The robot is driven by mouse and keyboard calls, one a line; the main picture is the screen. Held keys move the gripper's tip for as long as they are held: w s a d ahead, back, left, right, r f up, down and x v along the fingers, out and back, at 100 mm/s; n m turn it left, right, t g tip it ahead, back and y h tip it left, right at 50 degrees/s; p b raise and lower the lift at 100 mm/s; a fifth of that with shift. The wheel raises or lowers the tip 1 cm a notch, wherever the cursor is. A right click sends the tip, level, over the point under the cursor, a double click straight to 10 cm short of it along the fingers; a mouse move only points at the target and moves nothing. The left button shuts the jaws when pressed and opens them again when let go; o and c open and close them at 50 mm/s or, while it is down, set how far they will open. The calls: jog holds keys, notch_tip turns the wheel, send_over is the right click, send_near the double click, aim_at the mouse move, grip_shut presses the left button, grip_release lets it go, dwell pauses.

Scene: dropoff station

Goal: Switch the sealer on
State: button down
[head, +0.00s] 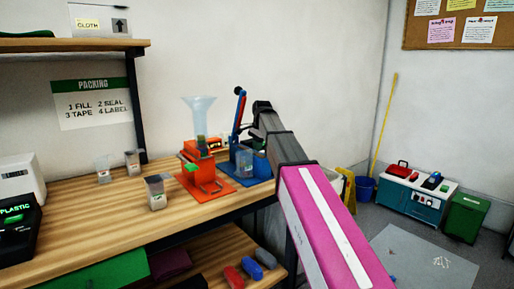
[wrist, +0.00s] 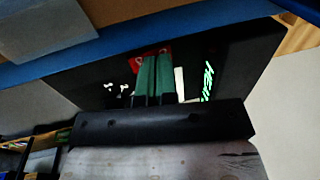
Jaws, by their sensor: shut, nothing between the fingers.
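Green lit letters (wrist: 209,75) show on the panel, too blurred to read. I cannot tell whether the fingers touch the red part.
An orange machine with a clear funnel (head: 199,104) stands left of the sealer. Clear cups (head: 156,192) stand on the wooden bench (head: 95,225). A black device with a green display (head: 15,215) is at far left.

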notch_tip(320, 180, up, 11)
jog(key=s+d, duration=0.1)
jog(key=shift+s+f, duration=0.15)
jog(key=shift+s, duration=0.15)
jog(key=shift+d+f, duration=0.1)
dwell(0.4)
